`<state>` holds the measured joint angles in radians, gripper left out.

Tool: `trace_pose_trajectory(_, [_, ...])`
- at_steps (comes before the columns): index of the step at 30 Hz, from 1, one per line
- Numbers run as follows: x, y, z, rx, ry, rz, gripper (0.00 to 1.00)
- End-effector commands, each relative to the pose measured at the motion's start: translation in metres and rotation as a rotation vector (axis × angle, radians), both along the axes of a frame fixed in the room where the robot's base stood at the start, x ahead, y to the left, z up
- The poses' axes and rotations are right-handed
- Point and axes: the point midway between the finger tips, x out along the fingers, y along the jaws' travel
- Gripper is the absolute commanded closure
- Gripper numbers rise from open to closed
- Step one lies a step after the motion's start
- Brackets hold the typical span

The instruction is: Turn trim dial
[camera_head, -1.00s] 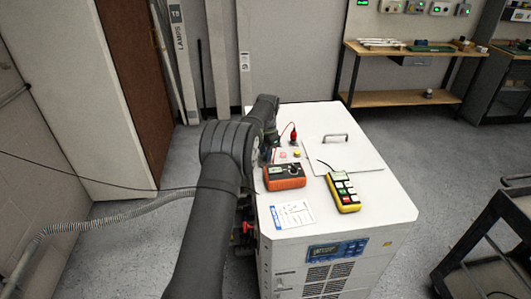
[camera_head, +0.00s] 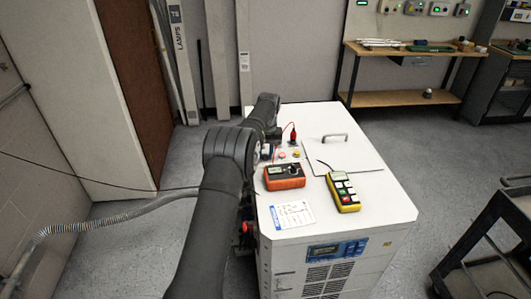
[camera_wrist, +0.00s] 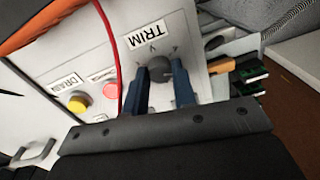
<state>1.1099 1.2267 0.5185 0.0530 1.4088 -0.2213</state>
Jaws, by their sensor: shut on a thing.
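The trim dial (camera_wrist: 159,70) is a dark grey round knob on a pale panel in the wrist view, below a white "TRIM" label (camera_wrist: 147,35). My gripper (camera_wrist: 161,67) has its two blue fingers on either side of the dial and is shut on it. Part of the dial's rim is hidden by the fingers, so I cannot read its exact setting. In the head view, my arm hides the dial and the fingertips.
A pink button (camera_wrist: 109,90) and a yellow button (camera_wrist: 78,103) sit beside the dial, with a red cable (camera_wrist: 118,50) passing close. An orange meter (camera_head: 284,177) and a yellow meter (camera_head: 343,191) lie on the white cabinet top (camera_head: 375,208).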

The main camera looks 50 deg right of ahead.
Motion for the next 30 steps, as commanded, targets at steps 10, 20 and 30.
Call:
trace_pose_trajectory(10, [0.0012,-0.0013,0.0017,-0.005,-0.002,0.285,0.98])
trace_pose_trajectory(20, [0.0016,-0.0015,0.0021,-0.006,-0.001,0.442,0.98])
trace_pose_trajectory(30, [0.0018,-0.0015,0.0023,-0.006,-0.002,0.484,0.98])
